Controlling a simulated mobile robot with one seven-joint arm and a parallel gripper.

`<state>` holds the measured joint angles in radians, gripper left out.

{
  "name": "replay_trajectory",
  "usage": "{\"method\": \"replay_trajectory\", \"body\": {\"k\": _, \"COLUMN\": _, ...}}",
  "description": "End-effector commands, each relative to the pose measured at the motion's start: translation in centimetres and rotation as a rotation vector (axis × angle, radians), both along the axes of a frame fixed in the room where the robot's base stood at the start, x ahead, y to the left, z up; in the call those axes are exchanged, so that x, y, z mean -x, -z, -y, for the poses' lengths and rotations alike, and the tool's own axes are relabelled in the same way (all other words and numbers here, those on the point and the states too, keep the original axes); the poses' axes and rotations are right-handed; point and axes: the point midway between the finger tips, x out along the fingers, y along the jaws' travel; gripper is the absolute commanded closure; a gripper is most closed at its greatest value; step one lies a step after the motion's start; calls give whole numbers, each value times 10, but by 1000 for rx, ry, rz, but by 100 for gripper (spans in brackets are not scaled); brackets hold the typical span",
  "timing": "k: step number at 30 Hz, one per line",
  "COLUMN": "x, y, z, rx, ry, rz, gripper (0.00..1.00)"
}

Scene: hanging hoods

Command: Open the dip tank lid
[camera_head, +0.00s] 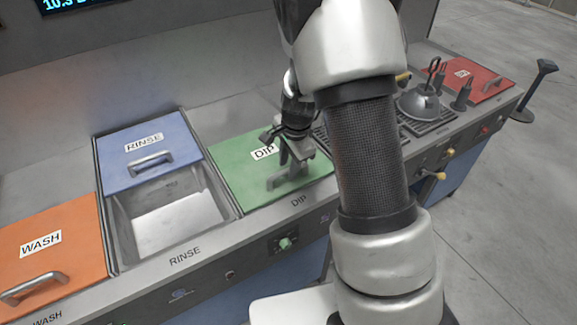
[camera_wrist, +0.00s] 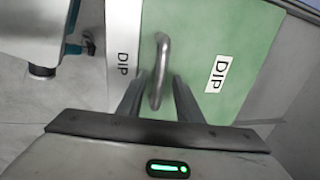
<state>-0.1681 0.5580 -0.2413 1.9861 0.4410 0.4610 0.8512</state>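The green dip tank lid (camera_head: 235,165) lies flat and closed between the rinse tank and the grill area. Its "DIP" label also shows on the green lid in the wrist view (camera_wrist: 248,50). The metal bar handle (camera_wrist: 161,70) stands up near the lid's front edge. My gripper (camera_head: 288,168) is right at the handle, pointing down. In the wrist view my gripper's fingers (camera_wrist: 160,85) are apart, one on each side of the handle, with gaps visible. In the head view the gripper and arm hide most of the handle.
The blue rinse lid (camera_head: 150,140) sits back, exposing the empty rinse basin (camera_head: 165,215). The orange wash lid (camera_head: 50,250) is closed at left. Knobs line the front panel.

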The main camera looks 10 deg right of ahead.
Motion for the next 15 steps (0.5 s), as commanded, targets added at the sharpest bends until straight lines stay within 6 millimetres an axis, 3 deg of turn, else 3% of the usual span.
{"method": "replay_trajectory", "body": {"k": 9, "x": 0, "y": 3, "z": 0, "rx": -1, "ry": 0, "rz": 0, "gripper": 67}}
{"method": "replay_trajectory", "body": {"k": 15, "x": 0, "y": 3, "z": 0, "rx": -1, "ry": 0, "rz": 0, "gripper": 100}}
